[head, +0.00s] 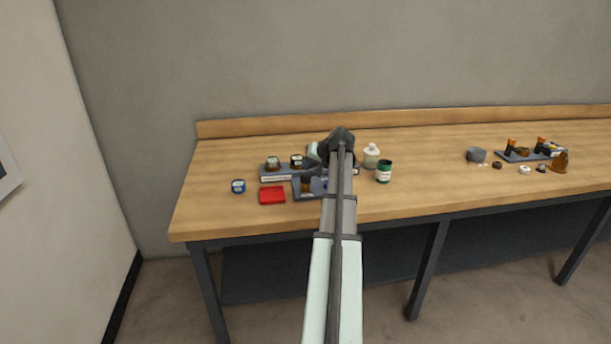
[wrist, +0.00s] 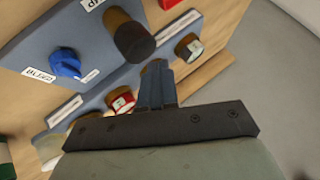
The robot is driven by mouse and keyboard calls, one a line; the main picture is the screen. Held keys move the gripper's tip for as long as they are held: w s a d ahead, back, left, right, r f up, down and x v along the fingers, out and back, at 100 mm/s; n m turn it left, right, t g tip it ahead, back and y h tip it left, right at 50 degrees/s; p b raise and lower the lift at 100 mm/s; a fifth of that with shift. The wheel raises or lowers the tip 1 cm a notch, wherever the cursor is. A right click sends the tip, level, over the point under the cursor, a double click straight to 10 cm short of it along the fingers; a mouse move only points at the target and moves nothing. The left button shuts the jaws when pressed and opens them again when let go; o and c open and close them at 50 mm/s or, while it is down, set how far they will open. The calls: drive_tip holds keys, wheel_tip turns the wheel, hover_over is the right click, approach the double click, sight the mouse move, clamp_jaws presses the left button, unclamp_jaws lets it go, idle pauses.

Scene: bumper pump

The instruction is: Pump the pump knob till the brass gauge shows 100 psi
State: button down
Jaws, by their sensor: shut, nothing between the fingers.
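A brass-sided post with a dark cap (wrist: 131,36), which looks like the pump knob, rises from a grey-blue panel (wrist: 60,32) in the wrist view. My gripper (wrist: 156,68) is shut and empty, its fingers just below and right of the post in the picture; I cannot tell whether they touch it. Round brass-sided dials stand along a lower strip: one with a red and white face (wrist: 121,101), one with a dark and white face (wrist: 188,46). Their readings are not legible, and I cannot tell which is the brass gauge. In the head view my arm hides much of the device.
A blue knob (wrist: 65,63) sits beside the post. On the wooden bench (head: 420,190) are a red tray (head: 272,195), a blue jar (head: 238,186), a green can (head: 384,172) and a pale jar (head: 371,156). More small items lie right. Bench between is clear.

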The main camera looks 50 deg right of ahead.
sight(308, 175)
drive_tip(key=shift+r, duration=2.5)
